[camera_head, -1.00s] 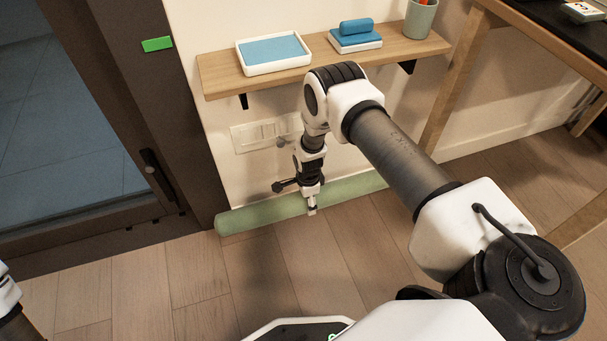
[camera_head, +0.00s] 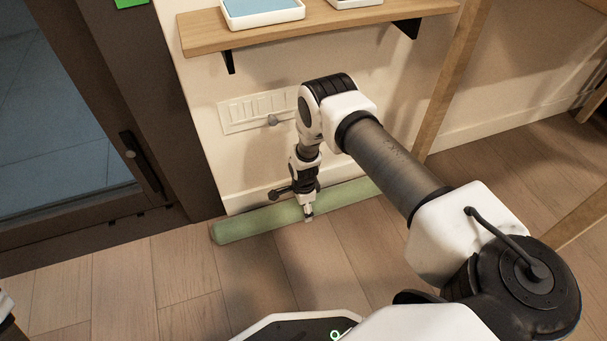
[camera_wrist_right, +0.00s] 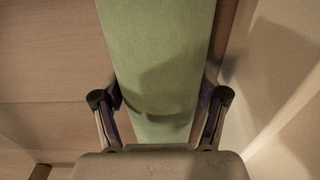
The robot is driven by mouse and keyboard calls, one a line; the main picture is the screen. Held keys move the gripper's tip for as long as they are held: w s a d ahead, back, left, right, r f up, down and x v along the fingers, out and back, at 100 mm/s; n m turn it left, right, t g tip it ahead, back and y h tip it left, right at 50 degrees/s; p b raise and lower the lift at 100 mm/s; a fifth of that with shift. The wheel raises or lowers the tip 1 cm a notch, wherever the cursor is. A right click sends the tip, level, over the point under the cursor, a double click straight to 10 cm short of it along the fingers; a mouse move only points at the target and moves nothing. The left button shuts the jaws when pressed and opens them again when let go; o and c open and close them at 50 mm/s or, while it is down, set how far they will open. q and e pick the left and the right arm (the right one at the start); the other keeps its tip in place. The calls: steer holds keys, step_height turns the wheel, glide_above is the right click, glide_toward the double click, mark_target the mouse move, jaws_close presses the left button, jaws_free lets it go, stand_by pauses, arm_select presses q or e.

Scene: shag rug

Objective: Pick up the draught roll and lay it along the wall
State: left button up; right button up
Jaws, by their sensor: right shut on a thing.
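The draught roll (camera_head: 255,222) is a long pale green roll low at the foot of the wall, in the head view. Its left end is near the dark door frame, and its right part passes behind my right arm. My right gripper (camera_head: 308,213) is at the middle of the roll, pointing down. In the right wrist view the roll (camera_wrist_right: 160,60) runs between the two fingers of the gripper (camera_wrist_right: 160,112), which is shut on it. Whether the roll touches the floor is hard to tell. The wall (camera_head: 240,165) rises right behind it. My left gripper is out of view.
A wooden shelf (camera_head: 300,32) with trays juts from the wall above my right arm. A white panel (camera_head: 255,110) is on the wall below it. The dark door (camera_head: 60,130) stands at the left. A wooden table leg (camera_head: 455,80) is at the right. The floor (camera_head: 200,280) in front is clear.

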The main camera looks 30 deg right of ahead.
steer(key=o, duration=1.9)
steer(key=shift+c, duration=0.2)
step_height(320, 180, up, 12)
steer(key=s+a+r+n+p, duration=0.35)
steer(key=s+n, duration=0.35)
steer(key=s, duration=0.3)
steer(key=s+a+r+n+p, duration=0.2)
steer(key=s+r+n+p, duration=0.3)
steer(key=s+n, duration=0.3)
steer(key=s+a+r+n+p, duration=0.35)
steer(key=s+n, duration=0.25)
steer(key=s, duration=0.5)
step_height(320, 180, up, 36)
steer(key=p, duration=3.6)
steer(key=shift+w+d+r+m+p, duration=0.2)
steer(key=shift+w+d+m+p, duration=0.1)
steer(key=shift+w+d, duration=0.1)
